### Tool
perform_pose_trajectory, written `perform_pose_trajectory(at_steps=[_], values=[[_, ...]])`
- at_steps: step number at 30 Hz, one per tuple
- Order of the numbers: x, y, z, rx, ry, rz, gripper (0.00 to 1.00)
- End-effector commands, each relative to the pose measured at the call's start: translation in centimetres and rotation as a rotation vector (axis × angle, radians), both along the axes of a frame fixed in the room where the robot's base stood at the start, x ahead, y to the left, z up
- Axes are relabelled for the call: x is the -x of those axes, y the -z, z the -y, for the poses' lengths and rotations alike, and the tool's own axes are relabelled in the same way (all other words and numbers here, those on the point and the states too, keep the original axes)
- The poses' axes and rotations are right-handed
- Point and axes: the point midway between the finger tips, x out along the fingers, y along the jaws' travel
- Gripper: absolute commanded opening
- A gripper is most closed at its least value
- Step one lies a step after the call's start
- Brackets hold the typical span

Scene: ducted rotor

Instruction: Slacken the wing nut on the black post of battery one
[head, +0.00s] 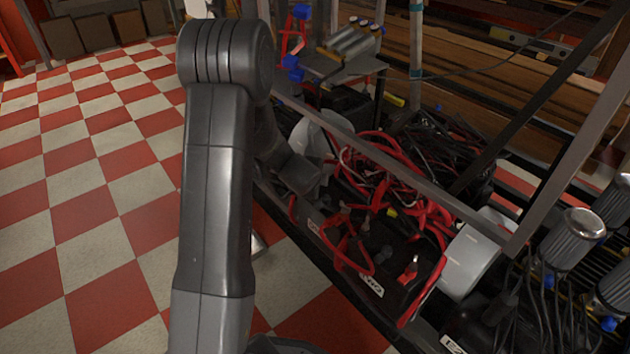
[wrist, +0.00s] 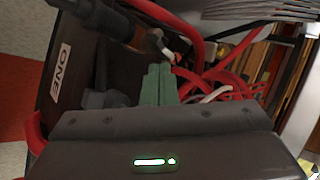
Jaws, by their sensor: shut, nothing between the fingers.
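Battery one (head: 345,262) is a dark case low in the rack in the head view, with its white label on the front edge. In the wrist view the case (wrist: 50,105) is at left with the label ONE. A dark knob-like shape (wrist: 97,98), perhaps the black post with its wing nut, stands on it left of my fingers. A pale metal piece with a red part (wrist: 158,43) lies beyond the fingertips. My gripper (wrist: 160,70) has green fingers, shut and empty, above the battery. Contact cannot be told. In the head view the fingers cannot be made out.
Thick red cables (head: 385,165) tangle over and behind the battery, close to my fingers. A grey frame rail (head: 400,172) crosses above. Silver cylinders (head: 572,238) stand at right. Open checkered floor (head: 90,215) lies at left.

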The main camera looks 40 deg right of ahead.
Motion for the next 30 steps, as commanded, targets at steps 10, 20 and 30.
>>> perform_pose_trajectory(at_steps=[10,20,30], values=[[-0.3,0.0,1.3,0.000,0.008,0.000,0.00],[-0.4,0.0,1.4,-0.001,0.007,0.000,0.00],[-0.3,0.0,1.4,-0.001,0.007,0.000,0.00]])
